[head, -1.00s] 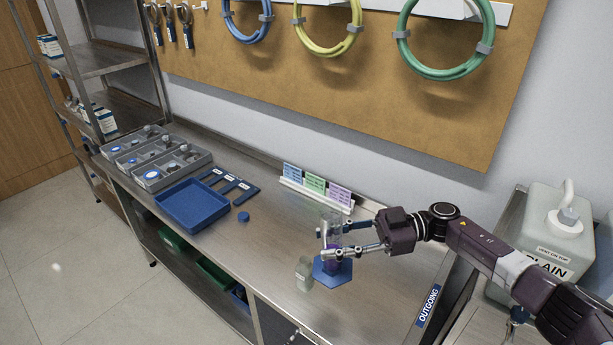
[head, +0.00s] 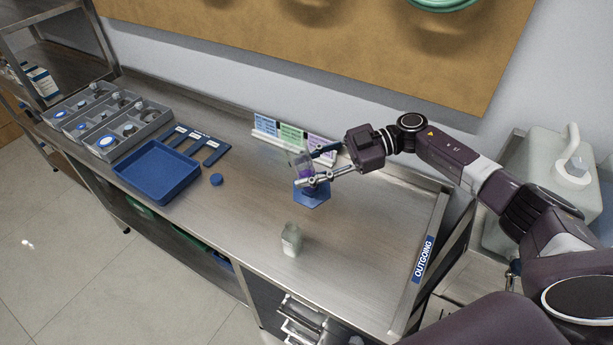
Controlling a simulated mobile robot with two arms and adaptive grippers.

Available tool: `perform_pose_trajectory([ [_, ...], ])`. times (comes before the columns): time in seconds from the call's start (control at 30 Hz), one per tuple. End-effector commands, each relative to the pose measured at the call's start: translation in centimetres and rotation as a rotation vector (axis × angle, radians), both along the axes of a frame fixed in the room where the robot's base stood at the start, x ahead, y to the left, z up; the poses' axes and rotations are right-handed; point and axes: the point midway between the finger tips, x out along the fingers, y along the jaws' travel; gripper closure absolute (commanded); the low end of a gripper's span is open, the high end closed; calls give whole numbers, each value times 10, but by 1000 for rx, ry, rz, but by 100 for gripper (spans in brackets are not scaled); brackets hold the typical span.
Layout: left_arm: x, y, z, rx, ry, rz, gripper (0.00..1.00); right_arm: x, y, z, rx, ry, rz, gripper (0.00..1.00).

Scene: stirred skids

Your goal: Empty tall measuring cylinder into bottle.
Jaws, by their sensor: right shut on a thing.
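The tall measuring cylinder (head: 301,165) is clear, with purple liquid inside and a blue six-sided foot (head: 313,197). My right gripper (head: 310,173) is shut around it. The cylinder looks slightly tilted in the picture; I cannot tell whether its foot touches the bench. The bottle (head: 291,241) is small, pale and translucent, with a light label. It stands upright on the bench, nearer the front edge than the cylinder and apart from it. Its contents cannot be made out. My left gripper is out of view.
A blue cap (head: 216,179) lies on the bench by an empty blue tray (head: 152,190). Grey divided bins (head: 128,140) stand at the left. A card rack (head: 262,133) is behind the cylinder. The bench's right part, by the OUTGOING label (head: 424,258), is clear.

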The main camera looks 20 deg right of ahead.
Motion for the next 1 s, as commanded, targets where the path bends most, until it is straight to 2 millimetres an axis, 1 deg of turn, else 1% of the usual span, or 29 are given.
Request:
perform_pose_trajectory([
  [0.17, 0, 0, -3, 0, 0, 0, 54, 4, 0, 0, 3, -2, 0, 100],
  [0.4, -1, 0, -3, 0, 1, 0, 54, 4, 0, 0, 2, -1, 0, 100],
  [0.8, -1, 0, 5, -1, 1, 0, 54, -2, -1, 1, 2, -1, 1, 100],
  [1.0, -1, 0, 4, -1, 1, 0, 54, -2, -1, 0, 2, -1, 1, 100],
])
